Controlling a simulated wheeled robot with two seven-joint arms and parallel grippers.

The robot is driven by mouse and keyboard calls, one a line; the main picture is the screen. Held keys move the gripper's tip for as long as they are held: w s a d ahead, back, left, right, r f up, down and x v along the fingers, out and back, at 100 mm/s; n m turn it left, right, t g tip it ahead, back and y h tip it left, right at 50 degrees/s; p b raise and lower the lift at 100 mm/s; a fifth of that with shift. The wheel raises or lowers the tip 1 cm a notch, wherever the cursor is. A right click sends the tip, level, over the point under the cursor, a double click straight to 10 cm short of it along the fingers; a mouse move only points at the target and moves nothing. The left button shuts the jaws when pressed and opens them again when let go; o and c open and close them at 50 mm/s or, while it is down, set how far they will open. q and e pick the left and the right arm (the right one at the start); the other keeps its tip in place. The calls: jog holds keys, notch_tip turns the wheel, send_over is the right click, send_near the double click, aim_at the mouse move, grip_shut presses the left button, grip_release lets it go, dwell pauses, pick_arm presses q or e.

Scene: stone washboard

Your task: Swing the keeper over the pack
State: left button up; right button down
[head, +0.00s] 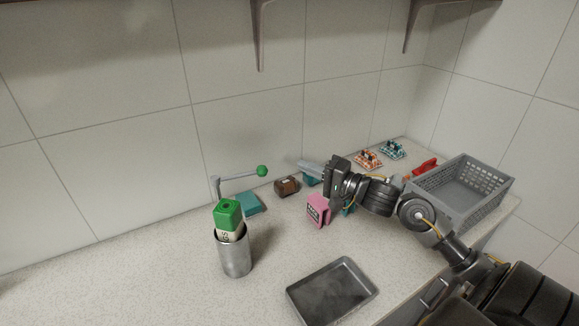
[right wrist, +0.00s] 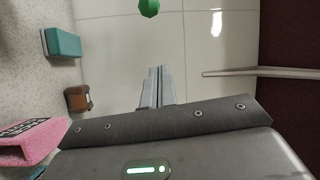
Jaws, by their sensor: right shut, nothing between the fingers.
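The keeper is a grey arm (head: 240,176) on a post behind the metal holder, with a green ball knob (head: 262,171) at its free end. It points to the right, clear of the pack. The pack (head: 229,213), with a green top and pale lower part, stands upright in the round metal holder (head: 235,257). My right gripper (head: 303,163) is shut and empty, to the right of the knob and apart from it. In the right wrist view its fingers (right wrist: 154,88) are together, with the green knob (right wrist: 149,7) beyond them at the top edge. My left gripper is not in view.
A teal block (head: 249,203), a brown object (head: 287,187) and a pink box (head: 317,210) lie near my right gripper. A dark tray (head: 332,293) is at the front, a grey basket (head: 462,187) at right. Circuit boards (head: 391,150) lie by the wall. The left counter is clear.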

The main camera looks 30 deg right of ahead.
aim_at(262, 171)
jog(key=w+a+p, duration=0.4)
jog(key=w+a, duration=0.1)
jog(key=a, duration=0.1)
jog(key=shift+w+a+p, duration=0.3)
jog(key=shift+w+a, duration=0.05)
jog(key=shift+a, duration=0.05)
jog(key=shift+w+f, duration=0.1)
jog(key=shift+a, duration=0.1)
